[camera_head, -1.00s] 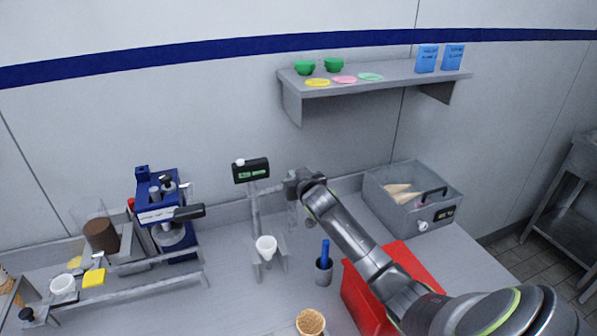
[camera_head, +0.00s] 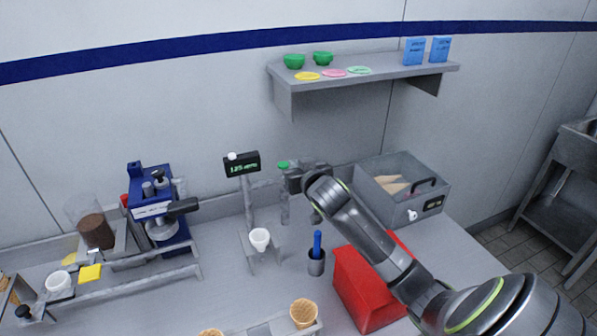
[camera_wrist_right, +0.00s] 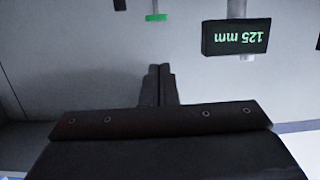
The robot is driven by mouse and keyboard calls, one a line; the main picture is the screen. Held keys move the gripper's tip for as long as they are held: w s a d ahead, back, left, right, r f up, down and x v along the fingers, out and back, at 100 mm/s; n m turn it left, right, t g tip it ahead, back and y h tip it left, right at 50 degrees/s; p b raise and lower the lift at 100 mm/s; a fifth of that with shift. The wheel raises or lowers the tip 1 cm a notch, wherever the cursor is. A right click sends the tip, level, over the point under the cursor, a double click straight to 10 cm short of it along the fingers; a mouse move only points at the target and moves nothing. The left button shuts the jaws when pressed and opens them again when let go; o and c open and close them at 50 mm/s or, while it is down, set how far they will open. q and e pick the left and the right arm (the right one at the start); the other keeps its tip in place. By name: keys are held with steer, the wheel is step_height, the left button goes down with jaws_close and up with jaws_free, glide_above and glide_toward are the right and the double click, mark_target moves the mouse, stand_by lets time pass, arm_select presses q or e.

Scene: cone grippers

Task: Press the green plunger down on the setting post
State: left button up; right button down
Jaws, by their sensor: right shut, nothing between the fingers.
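The green plunger (camera_head: 283,165) shows as a small green cap at the top of a grey post (camera_head: 285,208), beside the display stand at the back of the counter. In the right wrist view, which is upside down, the green cap (camera_wrist_right: 156,17) stands out against the wall, apart from my fingertips. My right gripper (camera_head: 292,182) is shut and empty, just right of the post top in the head view; its closed fingers (camera_wrist_right: 159,70) show in the wrist view. The gripper's exact distance from the plunger is unclear. My left gripper is not in view.
A display (camera_head: 241,163) reading 125 mm stands left of the post, with a white cup (camera_head: 259,240) below. A blue-handled tool (camera_head: 317,243) stands in a grey holder. A red box (camera_head: 362,290) and a grey bin (camera_head: 400,190) lie right. A shelf (camera_head: 365,78) hangs above.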

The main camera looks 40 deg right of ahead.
steer(key=shift+v, duration=0.85)
stand_by(0.6)
